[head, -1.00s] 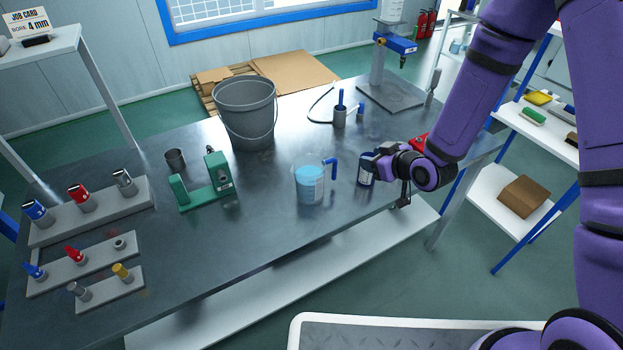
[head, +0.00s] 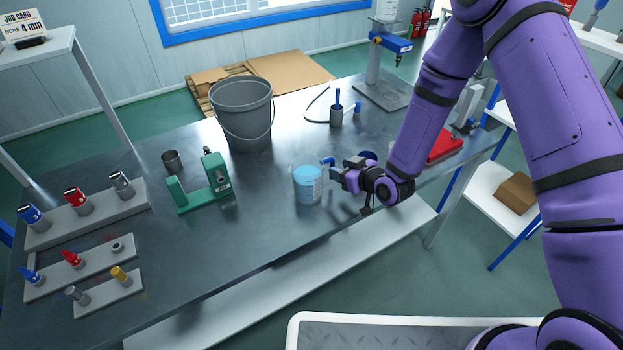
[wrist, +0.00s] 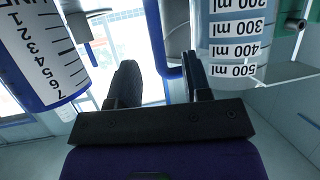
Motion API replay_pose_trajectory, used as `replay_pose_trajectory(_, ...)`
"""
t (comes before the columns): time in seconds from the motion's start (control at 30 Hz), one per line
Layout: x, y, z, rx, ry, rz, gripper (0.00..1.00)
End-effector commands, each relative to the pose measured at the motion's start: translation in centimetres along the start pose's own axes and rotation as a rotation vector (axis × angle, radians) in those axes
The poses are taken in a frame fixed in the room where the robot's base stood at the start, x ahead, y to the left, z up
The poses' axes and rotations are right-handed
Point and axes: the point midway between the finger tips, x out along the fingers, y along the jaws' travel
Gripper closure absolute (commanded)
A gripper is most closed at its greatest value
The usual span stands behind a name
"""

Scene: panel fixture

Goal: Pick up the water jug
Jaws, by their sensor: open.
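The water jug (head: 307,187) is clear with blue liquid inside and stands upright on the metal bench in the head view. Its blue handle (head: 328,161) is on the right side, towards my gripper (head: 337,174). My gripper is open just right of the jug, partly hiding the handle. In the wrist view the jug with its ml scale (wrist: 236,45) is at upper right. The blue handle (wrist: 167,45) shows beyond the space between the fingers of my gripper (wrist: 162,85), nearer the right finger. I cannot tell whether it lies between the fingertips.
A numbered cylinder with a blue rim (wrist: 42,50) is close by at left in the wrist view. A grey bucket (head: 242,112) and green fixture (head: 205,190) stand left of the jug.

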Motion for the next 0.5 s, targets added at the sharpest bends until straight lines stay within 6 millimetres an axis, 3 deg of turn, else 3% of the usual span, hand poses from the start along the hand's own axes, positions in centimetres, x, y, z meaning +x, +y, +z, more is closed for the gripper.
replay_pose_trajectory(0.27, 3.7, 0.1, -0.1, 0.000, 0.000, 0.000, 0.55)
replay_pose_trajectory(0.5, 4.4, 0.1, -0.1, 0.000, -0.001, 0.000, 0.55)
